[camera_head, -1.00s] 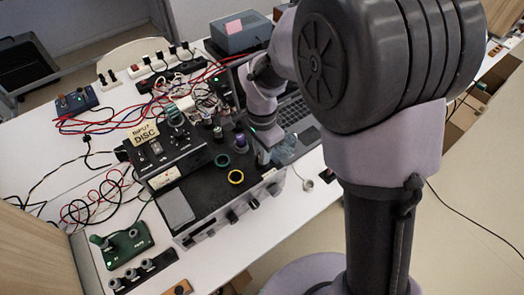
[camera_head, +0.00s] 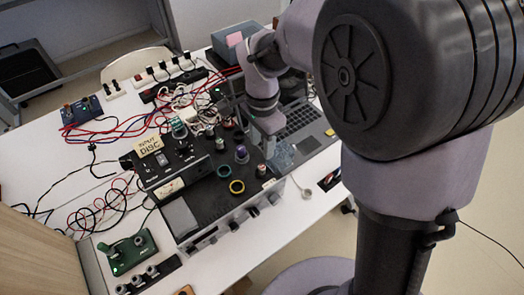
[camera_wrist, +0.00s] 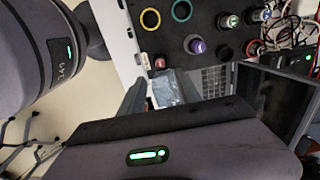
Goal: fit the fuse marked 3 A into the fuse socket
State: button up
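My gripper (camera_head: 269,148) hangs beside the right edge of a black-topped instrument. In the wrist view its fingers (camera_wrist: 164,92) stand apart, with no fuse visible between them. A small cylinder with a reddish cap (camera_head: 261,170) stands upright near that edge; it also shows in the wrist view (camera_wrist: 160,63). A purple-topped cylinder (camera_head: 241,154) stands farther in, also in the wrist view (camera_wrist: 197,46). More small capped cylinders (camera_head: 220,143) stand behind. Their markings are too small to read, so I cannot tell which is 3 A. I cannot surely identify the fuse socket.
A yellow ring (camera_head: 237,187) and a teal ring (camera_head: 223,171) lie on the black top. A clear bluish bag (camera_wrist: 167,88) and a laptop (camera_head: 300,117) lie beside the instrument, below my gripper. Cables crowd the back. A green box (camera_head: 127,251) stands front left.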

jog(key=s+d+r+n+t+y, duration=0.25)
jog(key=s+d+r, duration=0.35)
jog(key=s+r, duration=0.5)
jog(key=s+d+r+n+t, duration=0.2)
jog(key=s+r+n+t, duration=0.1)
jog(key=s, duration=0.3)
jog(key=shift+d+n, duration=0.2)
jog(key=shift+n, duration=0.45)
